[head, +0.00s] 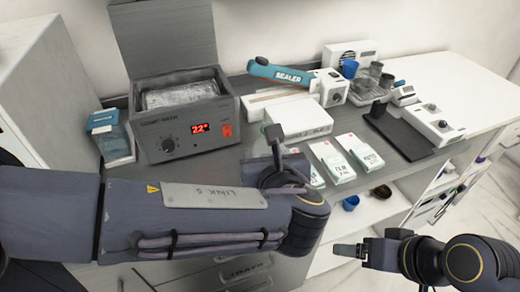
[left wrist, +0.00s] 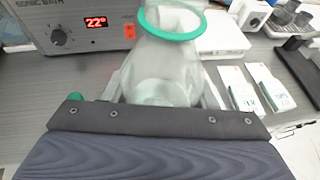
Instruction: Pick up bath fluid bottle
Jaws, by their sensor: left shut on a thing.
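A clear, pale bottle with a green ring (left wrist: 165,75) fills the middle of the left wrist view, between the fingers of my left gripper (left wrist: 163,98). The gripper is shut on it. In the head view my left gripper (head: 282,165) is over the front part of the counter, in front of the white box.
The sonic bath (head: 185,115) stands behind my left arm, with a blue-lidded container (head: 112,138) to its left. A white box (head: 297,118), a teal sealer (head: 285,74) and several white packets (head: 332,162) lie nearby. A dark stand (head: 400,133) is at the right.

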